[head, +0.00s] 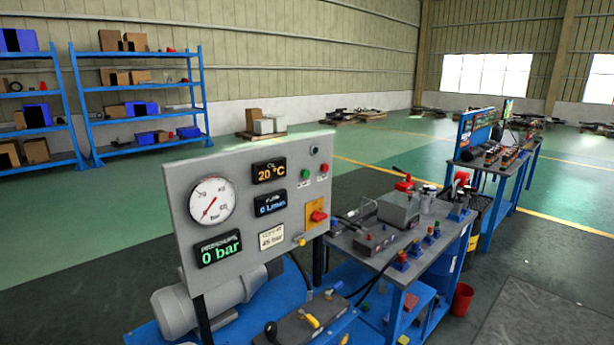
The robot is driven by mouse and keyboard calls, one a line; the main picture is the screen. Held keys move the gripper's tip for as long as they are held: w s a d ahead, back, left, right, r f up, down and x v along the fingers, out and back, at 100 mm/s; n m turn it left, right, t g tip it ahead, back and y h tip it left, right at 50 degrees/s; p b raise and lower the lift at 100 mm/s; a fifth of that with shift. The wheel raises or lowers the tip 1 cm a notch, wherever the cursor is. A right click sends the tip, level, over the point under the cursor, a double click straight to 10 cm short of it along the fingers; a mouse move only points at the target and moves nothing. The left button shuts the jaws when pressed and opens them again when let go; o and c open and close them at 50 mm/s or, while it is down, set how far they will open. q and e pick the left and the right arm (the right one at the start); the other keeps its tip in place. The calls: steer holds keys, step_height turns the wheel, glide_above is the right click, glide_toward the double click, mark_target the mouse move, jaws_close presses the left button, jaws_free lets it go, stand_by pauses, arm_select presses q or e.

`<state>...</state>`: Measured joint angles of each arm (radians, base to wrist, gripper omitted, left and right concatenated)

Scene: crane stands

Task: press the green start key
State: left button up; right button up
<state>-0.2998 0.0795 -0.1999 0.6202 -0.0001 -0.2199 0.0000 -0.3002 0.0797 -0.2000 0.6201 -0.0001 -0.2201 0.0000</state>
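The green start key (305,174) is a small round button on the right side of a grey upright control panel (236,158). A red button (324,168) sits just to its right, and a small dark round fitting (314,150) is above them. Small labels are under both buttons, too small to read. Nothing touches or covers the green key. Neither of my grippers shows in the head view.
The panel also carries a dial gauge (212,202), lit displays reading 20 °C and 0 bar, and a red switch on a yellow plate (316,213). A cluttered workbench (390,240) stands to its right. Blue shelves (140,100) are far behind.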

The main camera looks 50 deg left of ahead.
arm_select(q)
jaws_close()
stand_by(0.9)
